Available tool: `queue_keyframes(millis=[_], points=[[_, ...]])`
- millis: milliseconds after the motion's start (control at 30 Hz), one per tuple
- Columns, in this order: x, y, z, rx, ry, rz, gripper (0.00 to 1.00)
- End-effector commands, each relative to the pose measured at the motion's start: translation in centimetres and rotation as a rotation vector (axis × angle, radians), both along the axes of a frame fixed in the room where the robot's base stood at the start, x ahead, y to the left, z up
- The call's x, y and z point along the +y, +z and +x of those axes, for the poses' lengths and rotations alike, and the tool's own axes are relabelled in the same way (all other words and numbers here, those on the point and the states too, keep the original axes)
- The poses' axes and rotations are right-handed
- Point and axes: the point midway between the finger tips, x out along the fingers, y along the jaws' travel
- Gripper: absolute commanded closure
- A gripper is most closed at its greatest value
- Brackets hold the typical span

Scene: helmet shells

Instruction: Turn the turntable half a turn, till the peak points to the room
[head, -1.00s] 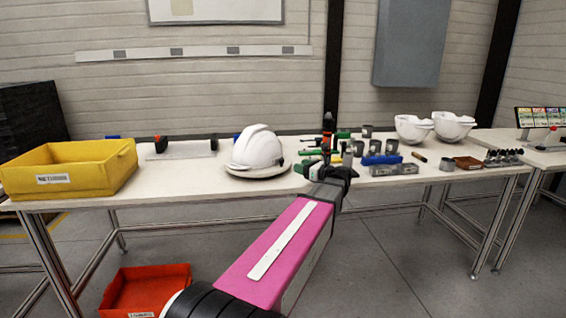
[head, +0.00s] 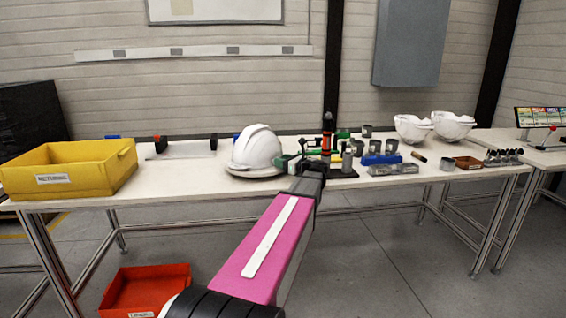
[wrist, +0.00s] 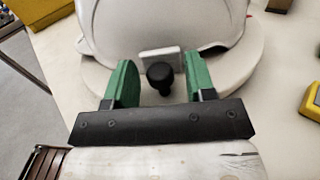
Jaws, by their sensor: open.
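A white helmet shell (head: 257,148) sits on the round white turntable (head: 245,172) on the bench. In the wrist view the helmet (wrist: 165,28) fills the top, and the turntable (wrist: 245,75) shows as a pale disc under it. A black knob (wrist: 160,76) stands at the disc's near edge, in front of a small white block (wrist: 161,60). My gripper (wrist: 160,80) is open, its green fingers on either side of the knob with gaps showing. In the head view my gripper (head: 288,162) is at the right side of the turntable.
A yellow bin (head: 70,170) stands at the bench's left end, with an orange bin (head: 145,290) on the floor below. A dark tool stand (head: 328,140), blue and grey parts (head: 382,160) and two upturned white shells (head: 433,127) lie to the right. Bench left of the helmet is mostly clear.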

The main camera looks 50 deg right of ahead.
Motion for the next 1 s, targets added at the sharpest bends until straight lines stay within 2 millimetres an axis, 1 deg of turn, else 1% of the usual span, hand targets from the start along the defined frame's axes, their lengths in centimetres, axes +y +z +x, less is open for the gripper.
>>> queue_keyframes(millis=[33, 67, 100, 167, 200, 300, 567, 933, 967, 1000], points=[[0.0, 0.0, 0.0, 0.000, 0.000, 0.000, 0.56], [0.0, 0.0, 0.0, 0.000, 0.000, 0.000, 0.66], [0.0, 0.0, 0.0, 0.000, 0.000, 0.000, 0.79], [0.0, 0.0, 0.0, 0.000, 0.000, 0.000, 0.99], [0.0, 0.0, 0.0, 0.000, 0.000, 0.000, 1.00], [-0.1, 0.0, 0.0, 0.000, 0.004, 0.000, 1.00], [-1.9, 0.0, 0.4, 0.000, 0.109, 0.000, 1.00], [-1.9, 0.0, 0.2, 0.000, 0.132, 0.000, 1.00], [-1.9, 0.0, 0.2, 0.000, 0.131, 0.000, 0.63], [-1.9, 0.0, 0.2, 0.000, 0.131, 0.000, 0.50]])
